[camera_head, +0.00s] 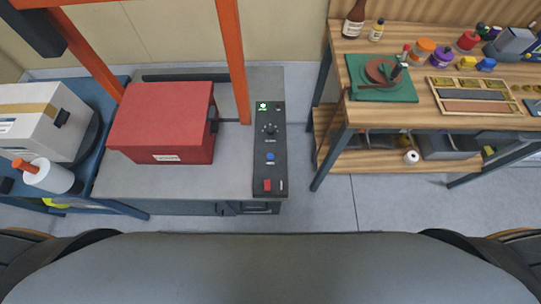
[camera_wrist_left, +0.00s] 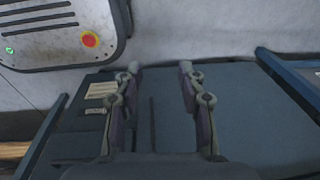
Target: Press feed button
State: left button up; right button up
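A dark control panel (camera_head: 269,186) is set along the right edge of the grey machine table (camera_head: 225,175) in the head view. It carries a small lit green display (camera_head: 263,106) at the far end, a dark round control (camera_head: 269,129), a round blue button (camera_head: 270,156) and a red switch (camera_head: 267,185) at the near end. The labels are too small to read, so I cannot tell which is the feed button. My left gripper (camera_wrist_left: 160,69) shows in its wrist view with its fingers apart and nothing between them. Neither gripper shows in the head view.
A red box (camera_head: 163,122) sits on the machine table beneath an orange frame (camera_head: 233,60). A white carton (camera_head: 40,120) and a white roll (camera_head: 50,176) are at the left. A wooden workbench (camera_head: 385,116) with supplies stands right, across a floor gap.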

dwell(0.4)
pick_arm(q)
grip_shut()
dwell(1.2)
